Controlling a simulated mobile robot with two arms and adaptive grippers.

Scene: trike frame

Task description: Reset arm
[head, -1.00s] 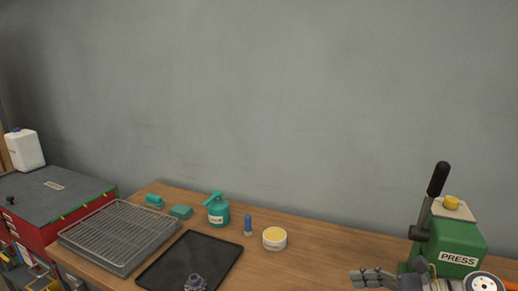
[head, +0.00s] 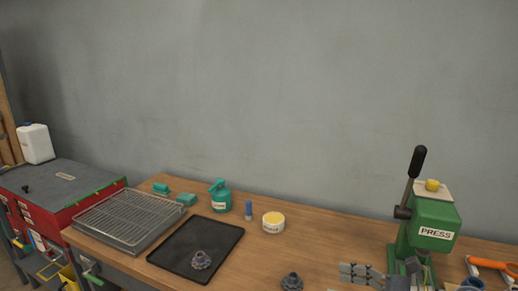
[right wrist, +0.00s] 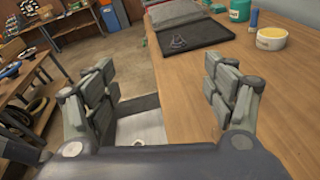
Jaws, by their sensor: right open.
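My right gripper (head: 360,273) shows at the bottom edge of the head view, just left of the green press. In the right wrist view its two fingers (right wrist: 160,85) are spread wide with nothing between them, beside the front edge of the wooden table (right wrist: 203,120). My left gripper is in neither view.
A black tray (head: 226,236) holds a dark gear part (head: 201,260). Another gear part (head: 292,282) lies on the table. A wire rack (head: 128,215), a teal can (head: 220,197), a blue bottle (head: 248,210) and a yellow-topped tub (head: 273,222) stand around. The green press (head: 430,225) is at right.

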